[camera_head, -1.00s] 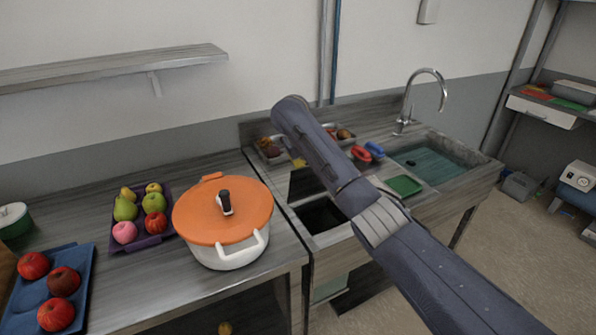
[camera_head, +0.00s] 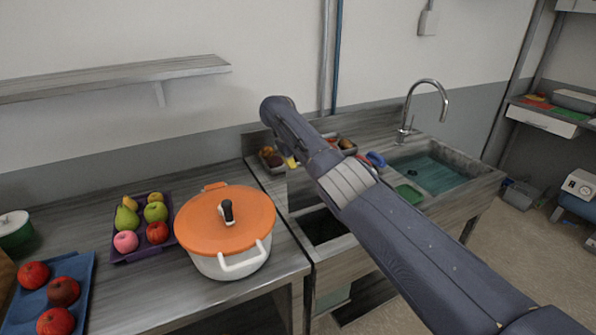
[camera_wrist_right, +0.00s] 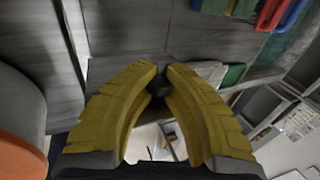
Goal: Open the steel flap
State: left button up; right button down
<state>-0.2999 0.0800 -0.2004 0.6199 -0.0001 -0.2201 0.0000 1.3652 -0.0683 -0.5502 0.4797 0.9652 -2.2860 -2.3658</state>
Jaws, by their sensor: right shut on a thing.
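The steel flap (camera_head: 300,188) shows in the head view as a dark grey panel standing up at the back of the dark counter opening (camera_head: 322,226), partly hidden by my right arm. In the right wrist view, my right gripper (camera_wrist_right: 160,78) has yellow fingers closed together at the tips on a small dark piece, which looks like the flap's handle (camera_wrist_right: 158,86). A grey steel surface (camera_wrist_right: 108,68) lies just beyond the tips. Through the gap between the fingers I see a lit space below with small items. The forearm hides the gripper in the head view. My left gripper is out of view.
An orange-lidded white pot (camera_head: 225,225) stands left of the opening, close to its edge. Metal food trays (camera_head: 270,165) sit behind it. A green tray (camera_head: 410,194) and the sink (camera_head: 440,170) are to the right. Fruit trays (camera_head: 140,250) lie at the left.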

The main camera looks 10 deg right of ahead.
jog(key=shift+w+r, duration=0.1)
dwell(0.4)
jog(key=c, duration=1.1)
grip_release()
jog(key=v, duration=1.1)
jog(key=shift+a+r, duration=0.1)
jog(key=shift+r, duration=0.3)
